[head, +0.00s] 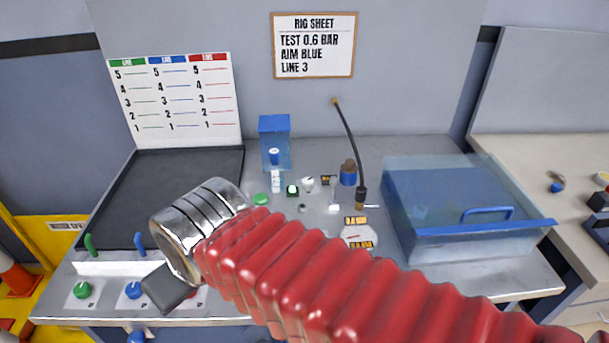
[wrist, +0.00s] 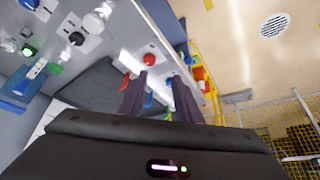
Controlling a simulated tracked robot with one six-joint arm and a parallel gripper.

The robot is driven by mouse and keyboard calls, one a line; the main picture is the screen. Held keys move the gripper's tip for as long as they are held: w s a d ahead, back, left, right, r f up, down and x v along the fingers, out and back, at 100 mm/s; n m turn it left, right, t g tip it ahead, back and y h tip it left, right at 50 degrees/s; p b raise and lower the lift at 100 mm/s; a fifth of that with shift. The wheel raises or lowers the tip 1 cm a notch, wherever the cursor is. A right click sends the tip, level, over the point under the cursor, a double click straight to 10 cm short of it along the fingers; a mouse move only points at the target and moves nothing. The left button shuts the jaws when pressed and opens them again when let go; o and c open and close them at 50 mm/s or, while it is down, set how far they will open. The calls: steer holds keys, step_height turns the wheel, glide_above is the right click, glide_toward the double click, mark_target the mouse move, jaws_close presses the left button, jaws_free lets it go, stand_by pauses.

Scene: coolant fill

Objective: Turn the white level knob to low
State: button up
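My gripper (head: 168,289) is over the bench's front left, well apart from the white knob. Its two dark fingers (wrist: 160,92) are spread with nothing between them in the wrist view. My red sleeved arm hides part of the front bench.
Green (head: 82,290) and blue (head: 133,290) knobs sit on the front panel near my gripper. A clear blue-lidded box (head: 460,215) stands at the right. A black hose (head: 350,145) runs down to the bench. A green lit button (head: 292,190) is by the white knob.

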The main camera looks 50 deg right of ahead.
steer(key=shift+o, duration=0.4)
steer(key=o, duration=0.3)
steer(key=shift+w+d+r, duration=0.2)
steer(key=shift+w+r, duration=0.05)
steer(key=shift+o, duration=0.2)
steer(key=w+d+r+m+g, duration=0.2)
steer(key=w+d+r+m, duration=0.3)
steer(key=w+d+m, duration=0.3)
steer(key=w+d, duration=0.1)
steer(key=d, duration=0.1)
steer(key=shift+w+d+r, duration=0.15)
steer(key=shift+w+d, duration=0.1)
steer(key=shift+d, duration=0.05)
steer(key=m+y, duration=0.3)
steer(key=m, duration=1.6)
glide_above(307, 180)
steer(key=s+d, duration=0.4)
steer(key=d, duration=0.1)
step_height(307, 180, down, 9)
steer(key=shift+a, duration=0.25)
steer(key=shift+a, duration=0.1)
steer(key=shift+g, duration=0.3)
steer(key=x, duration=1.4)
steer(key=shift+r, duration=0.1)
